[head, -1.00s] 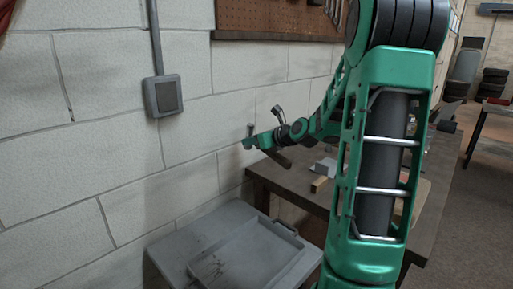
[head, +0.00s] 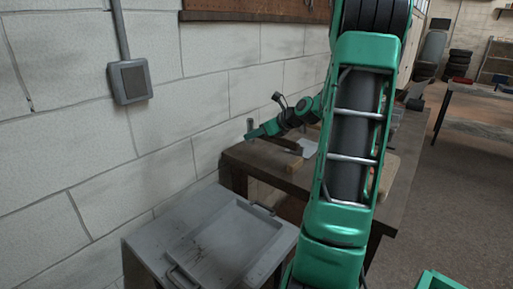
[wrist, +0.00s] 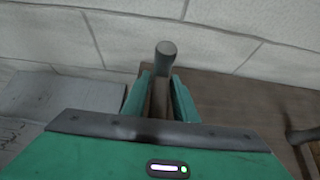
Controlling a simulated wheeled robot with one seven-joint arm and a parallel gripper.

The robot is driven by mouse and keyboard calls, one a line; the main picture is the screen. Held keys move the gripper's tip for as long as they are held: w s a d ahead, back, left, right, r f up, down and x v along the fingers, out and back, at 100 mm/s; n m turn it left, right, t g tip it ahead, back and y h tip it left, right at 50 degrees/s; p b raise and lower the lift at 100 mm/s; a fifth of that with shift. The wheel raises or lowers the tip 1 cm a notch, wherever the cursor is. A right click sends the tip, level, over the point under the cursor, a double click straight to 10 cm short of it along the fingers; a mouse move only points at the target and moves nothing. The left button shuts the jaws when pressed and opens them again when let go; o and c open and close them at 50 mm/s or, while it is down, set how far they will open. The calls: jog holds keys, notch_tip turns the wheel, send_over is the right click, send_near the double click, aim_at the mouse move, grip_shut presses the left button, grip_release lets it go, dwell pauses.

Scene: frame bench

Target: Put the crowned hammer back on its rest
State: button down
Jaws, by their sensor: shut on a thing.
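My gripper (wrist: 160,88) is shut on a hammer (wrist: 165,55) in the wrist view. The hammer's grey, rounded end sticks up past the fingertips, and a brown handle part shows between the green fingers. In the head view my gripper (head: 260,131) is above the far left corner of the bench, near the wall. The hammer's grey end (head: 249,124) shows there as a small upright piece, and a brown bar sticks out to the right below the gripper. I cannot make out a crown mark, and I cannot tell which thing is the rest.
The dark wooden bench (head: 240,159) bears a small tan block (head: 294,164) and a pale grey piece (head: 306,148). A grey cabinet (head: 150,245) with a tray top stands in front. In the wrist view a dark object (wrist: 301,135) lies at the right. The block wall is close behind.

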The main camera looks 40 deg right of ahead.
jog(key=d+f, duration=0.2)
jog(key=d, duration=0.1)
jog(key=shift+w, duration=0.1)
jog(key=shift+f, duration=1.85)
jog(key=shift+f, duration=0.1)
jog(key=c, duration=1.4)
grip_release()
